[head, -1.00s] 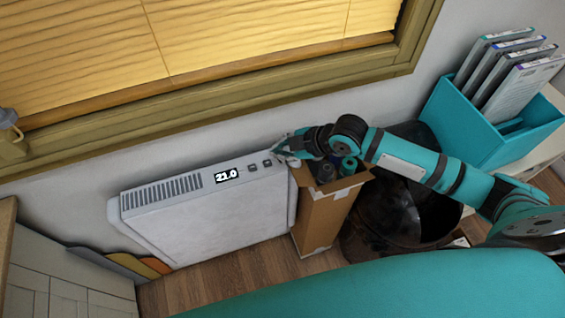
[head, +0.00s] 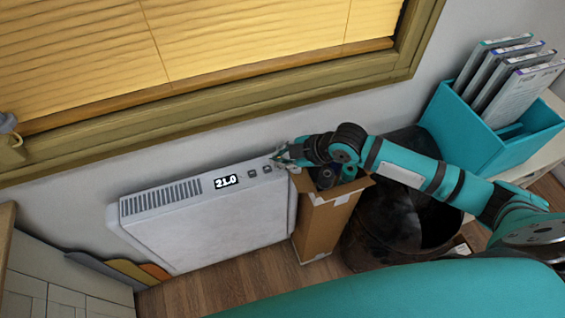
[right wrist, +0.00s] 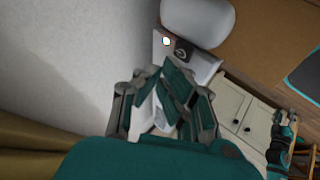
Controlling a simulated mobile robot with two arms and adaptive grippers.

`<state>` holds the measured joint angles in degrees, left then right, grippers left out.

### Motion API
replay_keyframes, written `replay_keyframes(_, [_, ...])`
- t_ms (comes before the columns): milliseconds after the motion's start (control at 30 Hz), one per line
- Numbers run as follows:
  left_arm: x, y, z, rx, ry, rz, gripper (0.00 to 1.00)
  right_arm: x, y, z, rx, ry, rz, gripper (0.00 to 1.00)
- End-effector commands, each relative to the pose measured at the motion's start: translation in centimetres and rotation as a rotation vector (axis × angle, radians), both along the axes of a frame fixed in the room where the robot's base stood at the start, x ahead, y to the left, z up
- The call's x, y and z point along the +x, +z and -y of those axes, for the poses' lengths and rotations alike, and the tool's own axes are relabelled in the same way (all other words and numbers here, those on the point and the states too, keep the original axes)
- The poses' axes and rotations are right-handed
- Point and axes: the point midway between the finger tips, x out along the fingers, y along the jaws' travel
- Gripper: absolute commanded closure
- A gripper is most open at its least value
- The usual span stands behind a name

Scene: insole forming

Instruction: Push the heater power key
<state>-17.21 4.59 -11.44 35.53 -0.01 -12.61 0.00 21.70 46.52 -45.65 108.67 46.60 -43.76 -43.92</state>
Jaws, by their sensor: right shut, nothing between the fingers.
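The white heater (head: 210,228) stands against the wall under the window. Its display (head: 226,181) reads 21.0, and two small dark keys (head: 252,173) sit to the right of it. My right gripper (head: 279,158) is at the right end of the heater's top, just right of these keys; it covers that corner. In the right wrist view its fingers (right wrist: 165,72) are shut and empty, close to a white surface with a dark round key (right wrist: 182,55) and a small lit dot (right wrist: 166,41). I cannot tell whether they touch. My left gripper is not clearly visible.
A tall cardboard box (head: 324,222) with bottles stands right of the heater, below my right forearm. A dark bin (head: 385,235) is beside it. A teal file holder (head: 470,130) is at right. The wooden window frame (head: 230,103) runs above.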

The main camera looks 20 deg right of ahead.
Motion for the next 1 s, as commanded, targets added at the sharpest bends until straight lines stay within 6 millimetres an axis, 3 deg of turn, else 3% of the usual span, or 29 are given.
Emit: replay_keyframes(1000, [0.03,-0.16,0.02,0.0,0.0,0.0,0.56,-0.02,-0.89,-0.01,0.0,0.0,0.0,1.0])
